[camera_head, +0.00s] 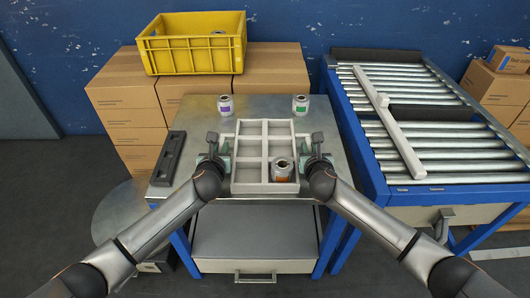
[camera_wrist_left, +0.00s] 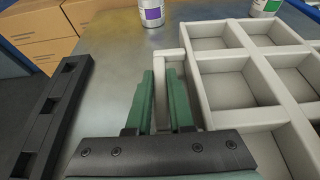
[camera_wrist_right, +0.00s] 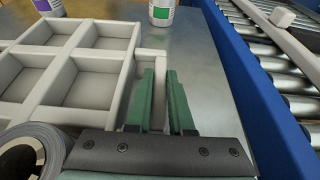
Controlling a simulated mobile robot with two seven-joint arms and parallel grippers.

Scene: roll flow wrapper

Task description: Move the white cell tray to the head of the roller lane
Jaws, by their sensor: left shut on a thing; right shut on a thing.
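The white cell tray (camera_head: 266,133) lies on the metal table in the middle of the head view, with two columns of cells. My left gripper (camera_head: 220,158) is shut on the tray's left side handle (camera_wrist_left: 171,75). My right gripper (camera_head: 312,158) is shut on the right side handle (camera_wrist_right: 151,70). The roller lane (camera_head: 440,150) stands to the right of the table, with blue side rails and a white diagonal bar (camera_head: 387,122) across its rollers.
A purple-label can (camera_head: 225,105) and a green-label can (camera_head: 300,104) stand behind the tray. A black slotted rack (camera_head: 170,158) lies at the table's left edge. A yellow crate (camera_head: 195,45) sits on cartons behind.

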